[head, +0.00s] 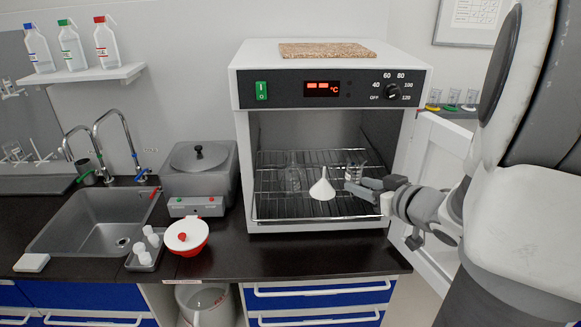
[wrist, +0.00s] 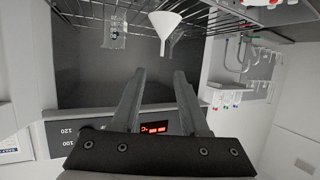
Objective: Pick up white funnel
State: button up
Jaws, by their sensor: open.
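The white funnel (head: 322,188) stands wide end down, spout up, on the wire rack inside the open oven. It also shows in the wrist view (wrist: 165,24), where the picture is upside down. My gripper (head: 360,187) is at the oven's front opening, to the right of the funnel. In the wrist view my gripper (wrist: 160,74) has its two fingers spread with nothing between them. The funnel lies beyond the fingertips, apart from them.
A clear glass vessel (head: 292,174) stands left of the funnel. A small beaker (head: 354,171) stands behind my gripper on the right. The wire rack (head: 270,206) and oven walls bound the space. A red-and-white pot (head: 186,237) sits on the black counter outside.

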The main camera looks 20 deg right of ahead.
send_near(324, 178)
jog(key=w, duration=0.5)
jog(key=shift+f+b, duration=0.15)
jog(key=shift+b, duration=0.25)
jog(key=shift+x, duration=2.6)
jog(key=shift+a+f, duration=0.1)
jog(key=shift+a, duration=0.05)
jog(key=shift+s, duration=0.1)
grip_shut()
